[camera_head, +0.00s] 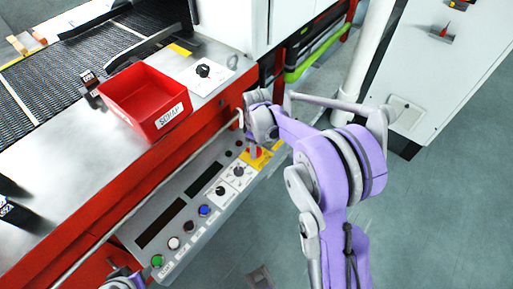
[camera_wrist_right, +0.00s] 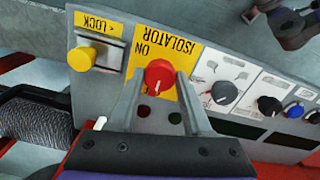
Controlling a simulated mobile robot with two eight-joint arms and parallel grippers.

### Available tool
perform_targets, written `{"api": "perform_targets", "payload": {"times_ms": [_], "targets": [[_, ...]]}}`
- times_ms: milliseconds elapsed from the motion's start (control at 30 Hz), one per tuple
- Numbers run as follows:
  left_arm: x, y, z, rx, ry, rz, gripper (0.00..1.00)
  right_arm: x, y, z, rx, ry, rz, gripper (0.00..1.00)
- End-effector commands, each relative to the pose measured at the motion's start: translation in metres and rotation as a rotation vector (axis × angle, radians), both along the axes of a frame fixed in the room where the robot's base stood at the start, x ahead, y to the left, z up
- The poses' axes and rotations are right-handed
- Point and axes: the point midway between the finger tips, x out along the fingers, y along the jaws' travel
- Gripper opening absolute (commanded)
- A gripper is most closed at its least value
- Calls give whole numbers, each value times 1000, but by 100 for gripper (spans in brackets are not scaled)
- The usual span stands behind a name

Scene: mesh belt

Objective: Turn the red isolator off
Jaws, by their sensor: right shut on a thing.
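The red isolator knob (camera_wrist_right: 159,75) sits on a yellow plate (camera_wrist_right: 186,62) lettered ISOLATOR and ON, upside down in the right wrist view. A pale mark shows on the lower part of its face. My right gripper (camera_wrist_right: 160,84) is shut on the knob, one finger on each side. In the head view the right gripper (camera_head: 256,142) is at the far right end of the control panel (camera_head: 180,214), and the knob is mostly hidden. A small piece of my left arm shows at the bottom left; its fingers cannot be made out.
A yellow lock knob (camera_wrist_right: 82,58) is beside the isolator. Black selector knobs (camera_wrist_right: 224,92) and a blue button (camera_head: 204,210) are on the same panel. A red SCRAP bin (camera_head: 146,130) stands on the machine top behind. A white cabinet (camera_head: 440,70) is at the right, with clear floor before it.

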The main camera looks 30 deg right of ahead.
Motion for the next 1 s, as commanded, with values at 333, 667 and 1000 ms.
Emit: {"api": "perform_targets", "payload": {"times_ms": [333, 667, 1000], "targets": [[0, 0, 0, 0, 0, 0, 50, 0, 0, 0, 0, 0, 1, 79], [0, 0, 2, 0, -1, 0, 50, 0, 0, 11, 0, 0, 0, 79], [1, 0, 11, 0, -3, 0, 50, 0, 0, 78, 0, 0, 0, 79]]}}
